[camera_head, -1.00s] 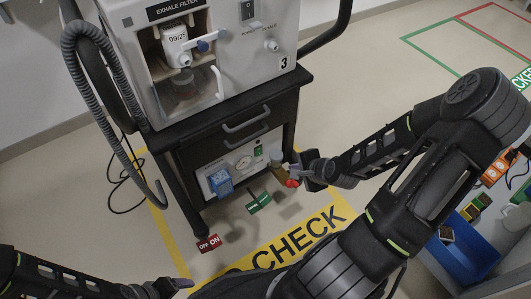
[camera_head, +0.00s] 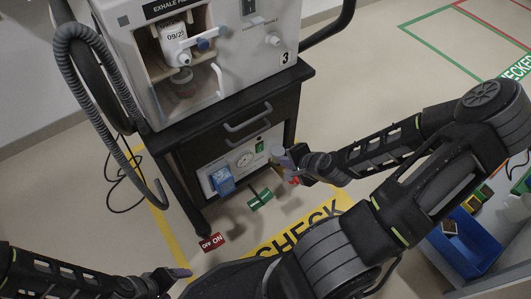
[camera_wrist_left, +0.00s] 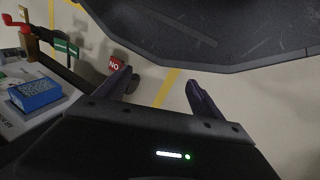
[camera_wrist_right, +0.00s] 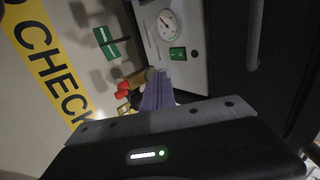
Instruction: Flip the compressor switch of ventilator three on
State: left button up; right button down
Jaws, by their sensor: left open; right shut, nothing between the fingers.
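Ventilator three (camera_head: 215,75), a pale unit marked 3, stands on a dark cart. In the cart's low compressor panel (camera_head: 219,170) are a round gauge (camera_head: 244,160) and a small green rocker switch (camera_head: 260,146). The switch also shows in the right wrist view (camera_wrist_right: 177,54), with the gauge (camera_wrist_right: 167,23). I cannot tell which way the rocker is tipped. My right gripper (camera_head: 283,157) is shut and empty in front of the panel's right side; in its wrist view its fingertips (camera_wrist_right: 157,73) are just below the switch, apart from it. My left gripper (camera_head: 182,274) is open and empty, low at the front.
A blue box (camera_head: 222,181) sits on the panel's left. Red (camera_head: 212,242) and green (camera_head: 259,200) tags are near the floor. A red-handled brass valve (camera_wrist_right: 124,90) is beside my right fingers. A drawer handle (camera_head: 248,124) juts out above the panel.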

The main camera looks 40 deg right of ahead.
jog(key=b, duration=0.7)
send_near(261, 151)
notch_tip(261, 151, down, 4)
pick_arm(q)
notch_tip(261, 151, down, 10)
jog(key=w+b, duration=0.2)
jog(key=shift+a+f+t, duration=0.25)
jog(key=shift+a+t, duration=0.05)
pick_arm(e)
jog(key=w, duration=0.4)
jog(key=shift+a+f, duration=0.15)
jog(key=shift+f, duration=0.2)
jog(key=shift+w, duration=0.1)
pick_arm(q)
jog(key=shift+r, duration=0.15)
